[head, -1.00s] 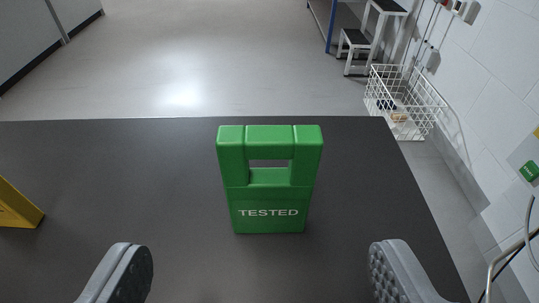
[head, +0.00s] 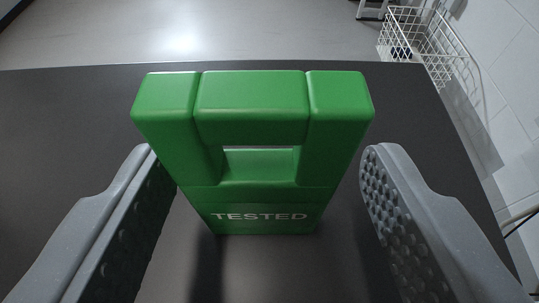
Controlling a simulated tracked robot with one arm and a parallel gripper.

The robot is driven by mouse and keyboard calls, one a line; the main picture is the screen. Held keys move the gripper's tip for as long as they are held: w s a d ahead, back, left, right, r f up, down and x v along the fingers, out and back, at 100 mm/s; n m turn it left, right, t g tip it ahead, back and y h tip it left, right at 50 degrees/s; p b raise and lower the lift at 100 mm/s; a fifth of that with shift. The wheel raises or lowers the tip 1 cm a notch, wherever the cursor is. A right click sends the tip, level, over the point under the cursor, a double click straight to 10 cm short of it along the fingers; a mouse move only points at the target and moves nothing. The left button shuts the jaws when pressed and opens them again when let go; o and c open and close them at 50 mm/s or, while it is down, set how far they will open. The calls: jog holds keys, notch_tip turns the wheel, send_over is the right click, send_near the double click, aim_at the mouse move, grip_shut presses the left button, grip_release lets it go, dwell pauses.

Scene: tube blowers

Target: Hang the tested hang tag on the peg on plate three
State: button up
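The green hang tag (head: 265,200) marked "TESTED" stands upright on the dark table, with a rectangular opening through its upper part. My gripper (head: 262,165) is open around it, one grey padded finger on each side. A clear gap shows between the right finger and the tag. The left finger is close to the tag's left side, and I cannot tell whether it touches. The peg and plate three are not in view.
The dark table top (head: 60,130) is clear around the tag; its far edge lies just behind. A white wire basket (head: 425,45) is beyond the table at the far right, by a white wall (head: 505,90). Grey floor (head: 200,30) lies beyond.

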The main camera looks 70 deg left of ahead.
jog(key=c, duration=0.6)
jog(key=shift+r, duration=0.1)
